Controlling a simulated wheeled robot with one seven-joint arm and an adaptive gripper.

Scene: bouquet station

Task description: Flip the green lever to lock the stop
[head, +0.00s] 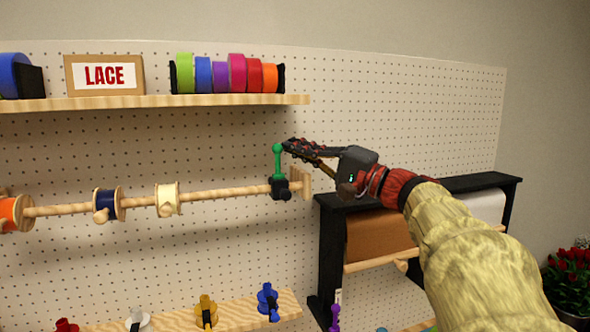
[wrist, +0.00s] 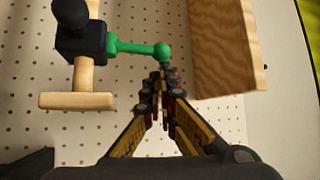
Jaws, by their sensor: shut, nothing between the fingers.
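The green lever (head: 278,162) stands upright from the black stop (head: 280,189) near the right end of the wooden rod (head: 235,193). In the wrist view the lever (wrist: 135,48) points from the stop (wrist: 80,32) toward my fingertips, its ball end close in front of them. My gripper (head: 287,146) is shut and empty, just right of the lever's ball. The shut fingers also show in the wrist view (wrist: 161,76). I cannot tell whether the fingertips touch the ball.
Spools, one cream (head: 168,199) and one navy (head: 108,205), hang on the rod to the left. A wooden shelf (head: 200,101) with ribbon rolls and a LACE box (head: 104,75) is above. A black paper-roll rack (head: 333,250) stands below my arm. Bare pegboard (head: 420,90) lies upper right.

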